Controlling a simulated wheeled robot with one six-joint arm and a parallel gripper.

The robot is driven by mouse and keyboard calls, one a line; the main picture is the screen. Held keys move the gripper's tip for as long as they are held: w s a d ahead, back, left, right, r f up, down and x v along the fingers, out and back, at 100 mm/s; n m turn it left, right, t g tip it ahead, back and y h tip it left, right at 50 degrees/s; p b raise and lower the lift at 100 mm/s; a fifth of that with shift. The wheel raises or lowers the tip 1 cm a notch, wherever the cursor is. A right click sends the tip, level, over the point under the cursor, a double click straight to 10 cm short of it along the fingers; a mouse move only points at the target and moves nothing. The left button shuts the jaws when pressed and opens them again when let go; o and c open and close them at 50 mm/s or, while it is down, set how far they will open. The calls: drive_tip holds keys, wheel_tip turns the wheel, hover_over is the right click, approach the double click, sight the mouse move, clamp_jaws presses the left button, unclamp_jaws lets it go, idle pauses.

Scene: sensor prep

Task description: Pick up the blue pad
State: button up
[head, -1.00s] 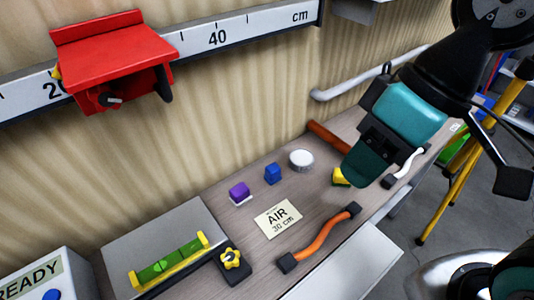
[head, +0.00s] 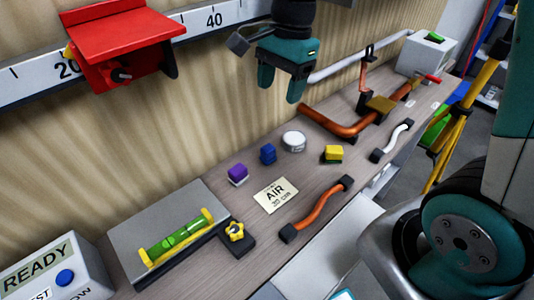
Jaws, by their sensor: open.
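A small blue pad (head: 268,153) sits on the grey-brown bench top, between a purple pad (head: 238,174) and a round white tin (head: 294,141). My gripper (head: 282,92) hangs above the bench near the back wall, jaws pointing down, open and empty. In the picture it is above the blue pad and the tin, apart from both. A yellow pad (head: 333,154) lies to the right of the tin.
An orange pipe (head: 319,209), a white pipe (head: 395,140) and a copper pipe (head: 350,127) lie to the right. A green level (head: 176,238) is at left. A red fixture (head: 118,45) is on the wall scale.

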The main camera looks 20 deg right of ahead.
drive_tip(key=m, duration=0.1)
approach(269, 147)
drive_tip(key=shift+m, duration=0.4)
drive_tip(key=f, duration=0.5)
drive_tip(key=shift+s+a+f, duration=0.15)
drive_tip(key=shift+a+f, duration=0.25)
drive_tip(key=shift+a+f+p, duration=0.1)
drive_tip(key=shift+a+f, duration=0.1)
drive_tip(key=shift+f, duration=0.65)
drive_tip(key=shift+a+f+p, duration=0.1)
drive_tip(key=shift+a+f, duration=0.05)
drive_tip(key=shift+f, duration=0.7)
drive_tip(key=shift+a+f+p, duration=0.1)
drive_tip(key=shift+a+f, duration=0.1)
drive_tip(key=shift+f, duration=0.7)
drive_tip(key=c, duration=1)
